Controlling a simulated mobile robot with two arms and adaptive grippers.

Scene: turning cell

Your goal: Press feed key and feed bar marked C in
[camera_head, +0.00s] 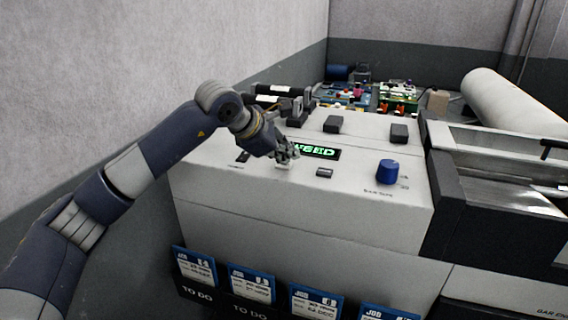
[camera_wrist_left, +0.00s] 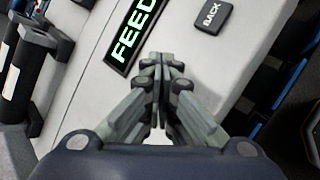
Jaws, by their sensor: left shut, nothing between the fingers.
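My left gripper (camera_head: 287,157) is shut and empty, its fingertips at the machine's top panel (camera_head: 225,185), just below the lit green display (camera_head: 318,152). I cannot tell whether they touch. The display also shows in the left wrist view (camera_wrist_left: 133,38) and reads FEED. My closed fingers (camera_wrist_left: 165,65) cover the panel there, and no key marked feed is readable. No bar marked C can be made out. My right gripper is not in view.
A blue knob (camera_head: 388,172) stands on the panel's right. Another small dark key (camera_head: 243,156) lies left of my gripper. Blue-edged job cards (camera_head: 252,283) hang on the front above TO DO labels. Dark cylinders (camera_head: 284,90) and cluttered parts lie behind; a wall stands at left.

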